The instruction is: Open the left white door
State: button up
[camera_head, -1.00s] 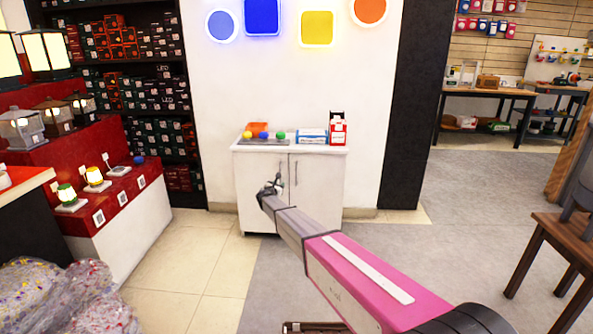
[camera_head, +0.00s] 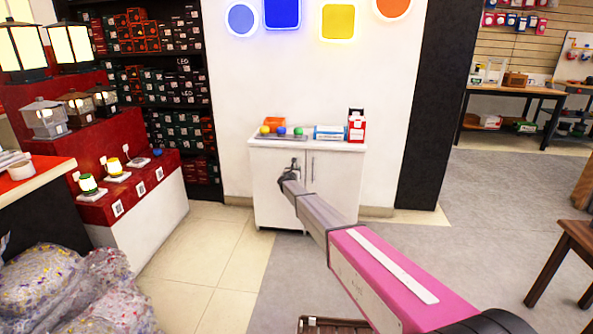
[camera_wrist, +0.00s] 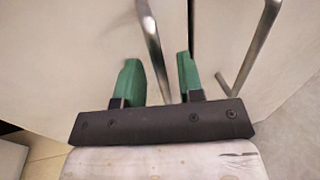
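The left white door (camera_head: 268,185) is on a low white cabinet and looks shut beside the right door (camera_head: 335,190). In the wrist view, the left door (camera_wrist: 75,55) fills the left side, and its metal handle (camera_wrist: 152,40) runs down between my fingers. My gripper (camera_head: 290,172) is at the cabinet front and partly covers the left door and its handle. In the wrist view, my gripper (camera_wrist: 160,78) has its green fingers apart, one on each side of the left handle. Gaps show beside the handle; contact cannot be told.
The right door's handle (camera_wrist: 252,48) is close to my right finger. Coloured balls (camera_head: 281,131) and boxes (camera_head: 356,126) stand on the cabinet top (camera_head: 305,144). A red display stand (camera_head: 130,195) is left.

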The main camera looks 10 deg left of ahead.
jog(key=shift+w+d, duration=0.15)
jog(key=shift+w, duration=0.45)
grip_shut()
jog(key=shift+s, duration=0.15)
